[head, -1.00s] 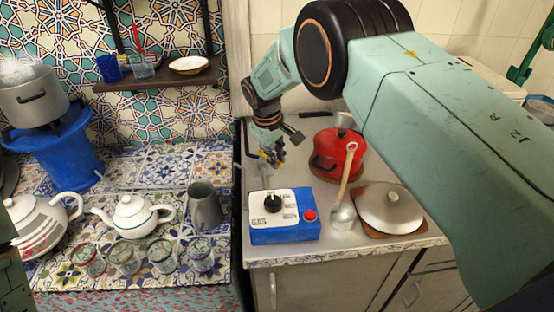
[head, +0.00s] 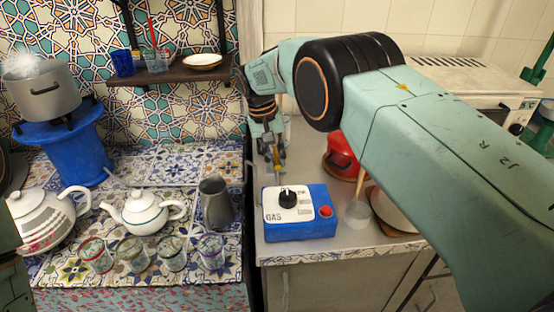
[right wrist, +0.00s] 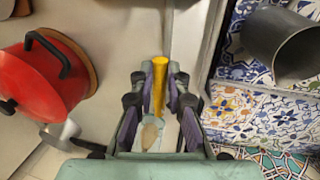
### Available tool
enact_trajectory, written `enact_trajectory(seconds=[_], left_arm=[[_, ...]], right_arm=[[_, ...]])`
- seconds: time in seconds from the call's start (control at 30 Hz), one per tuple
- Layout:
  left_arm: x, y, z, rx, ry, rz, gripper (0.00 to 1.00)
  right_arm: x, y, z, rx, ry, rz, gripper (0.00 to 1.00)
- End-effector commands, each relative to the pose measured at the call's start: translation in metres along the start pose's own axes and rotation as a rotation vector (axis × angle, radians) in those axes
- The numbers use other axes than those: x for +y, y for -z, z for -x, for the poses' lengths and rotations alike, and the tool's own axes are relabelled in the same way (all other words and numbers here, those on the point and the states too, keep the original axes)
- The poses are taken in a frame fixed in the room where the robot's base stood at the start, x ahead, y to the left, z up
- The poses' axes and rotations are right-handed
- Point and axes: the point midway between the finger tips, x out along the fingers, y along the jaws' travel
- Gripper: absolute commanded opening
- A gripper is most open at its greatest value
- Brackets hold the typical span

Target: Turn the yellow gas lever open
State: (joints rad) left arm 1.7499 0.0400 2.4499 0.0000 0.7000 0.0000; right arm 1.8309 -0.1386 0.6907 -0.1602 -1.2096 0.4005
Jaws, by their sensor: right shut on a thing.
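The yellow gas lever (right wrist: 158,88) stands between the two finger pads of my right gripper (right wrist: 160,100) in the right wrist view. The gripper is shut on it. In the head view, my right gripper (head: 275,152) points down behind the gas box, and a small part of the lever (head: 277,170) shows at its fingertips. The blue gas box (head: 300,228) with a white top, a black knob (head: 288,198) and a red button (head: 325,211) sits on the counter in front of the gripper. The lever's base is hidden. My left gripper is not in view.
A red pot (head: 341,158) stands right of the gripper, partly behind my right arm. A grey pitcher (head: 214,203), a white teapot (head: 141,212) and several glasses stand on the tiled counter at left. A shelf (head: 165,73) hangs above.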

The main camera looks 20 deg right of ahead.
Motion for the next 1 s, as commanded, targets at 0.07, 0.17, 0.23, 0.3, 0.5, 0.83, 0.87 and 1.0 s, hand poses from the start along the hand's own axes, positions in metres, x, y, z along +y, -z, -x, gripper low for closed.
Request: enact_trajectory(seconds=[0.07,0.17,0.23,0.3,0.5,0.83,0.87,1.0], left_arm=[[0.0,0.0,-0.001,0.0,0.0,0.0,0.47],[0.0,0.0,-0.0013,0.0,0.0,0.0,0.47],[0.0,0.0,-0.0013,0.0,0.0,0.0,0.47],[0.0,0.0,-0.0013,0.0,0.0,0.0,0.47],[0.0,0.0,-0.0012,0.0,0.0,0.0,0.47],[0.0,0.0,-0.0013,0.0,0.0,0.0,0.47],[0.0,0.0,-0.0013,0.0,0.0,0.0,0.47],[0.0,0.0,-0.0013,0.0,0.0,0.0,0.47]], right_arm=[[-0.0012,0.0021,0.0031,0.006,0.002,-0.013,0.0],[-0.0017,0.002,0.0035,0.004,0.002,-0.022,0.0],[-0.0019,0.0019,0.0038,0.004,0.002,-0.025,0.0],[-0.002,0.0018,0.004,0.003,0.002,-0.026,0.0],[-0.0029,0.0015,0.0043,0.004,0.003,-0.026,0.0],[-0.0029,0.0005,0.0024,0.0,0.002,-0.024,0.38],[-0.0029,0.0004,0.0022,0.0,0.002,-0.024,0.38],[-0.0029,0.0,0.0016,-0.002,0.001,-0.023,0.38]])
